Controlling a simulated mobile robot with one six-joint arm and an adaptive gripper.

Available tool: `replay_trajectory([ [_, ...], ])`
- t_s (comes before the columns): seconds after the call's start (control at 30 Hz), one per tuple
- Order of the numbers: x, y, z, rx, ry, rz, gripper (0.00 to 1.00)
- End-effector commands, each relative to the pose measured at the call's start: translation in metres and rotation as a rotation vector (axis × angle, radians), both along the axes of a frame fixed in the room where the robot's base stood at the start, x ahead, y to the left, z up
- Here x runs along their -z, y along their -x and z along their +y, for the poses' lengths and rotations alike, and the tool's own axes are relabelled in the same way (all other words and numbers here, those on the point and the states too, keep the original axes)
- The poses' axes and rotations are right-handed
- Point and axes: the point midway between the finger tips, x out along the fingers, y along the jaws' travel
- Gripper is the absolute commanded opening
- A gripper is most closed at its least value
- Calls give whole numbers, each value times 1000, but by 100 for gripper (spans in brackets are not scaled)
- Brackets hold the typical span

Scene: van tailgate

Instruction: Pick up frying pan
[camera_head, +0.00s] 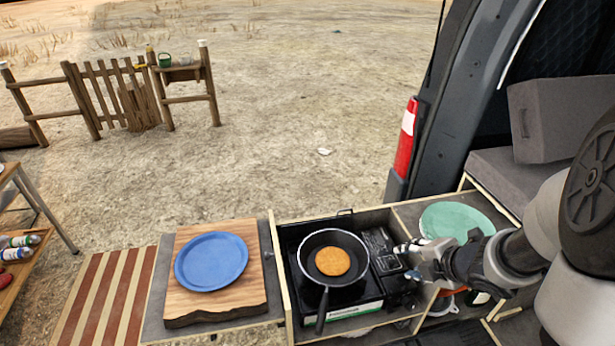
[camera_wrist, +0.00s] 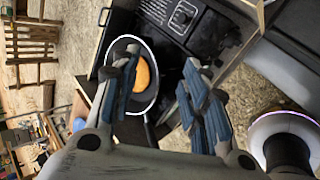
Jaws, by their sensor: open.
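The black frying pan (camera_head: 331,240) sits level on the stove (camera_head: 370,297), with a round golden pancake (camera_head: 332,262) in it. Its handle points toward the bottom of the head view. My gripper (camera_head: 402,249) is to the right of the pan, above the stove's right part, apart from the pan and empty. In the wrist view, the pan (camera_wrist: 147,103) is partly hidden behind the left finger of my gripper (camera_wrist: 162,62). The pancake (camera_wrist: 144,70) shows between the fingers, and the fingers are spread apart.
A blue plate (camera_head: 211,261) lies on a wooden board (camera_head: 215,307) left of the stove. A green plate (camera_head: 457,219) lies to the right, behind my gripper. Thin compartment walls border the stove. The van's side (camera_head: 440,120) rises at the right.

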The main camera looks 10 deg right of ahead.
Motion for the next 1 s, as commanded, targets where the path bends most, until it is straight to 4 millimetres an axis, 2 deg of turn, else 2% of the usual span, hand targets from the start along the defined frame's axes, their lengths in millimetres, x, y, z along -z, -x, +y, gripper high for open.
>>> replay_trajectory([
  [0.1, 24, 23, 24, -270, -66, 4, 41],
  [0.2, 33, 47, 47, -461, -138, -28, 41],
  [0.33, 35, 73, 69, -623, -221, -79, 41],
  [0.47, 35, 86, 80, -695, -264, -111, 41],
  [0.67, 53, 77, 102, -713, -272, -115, 41],
  [1.0, 94, 45, 152, -710, -269, -113, 41],
])
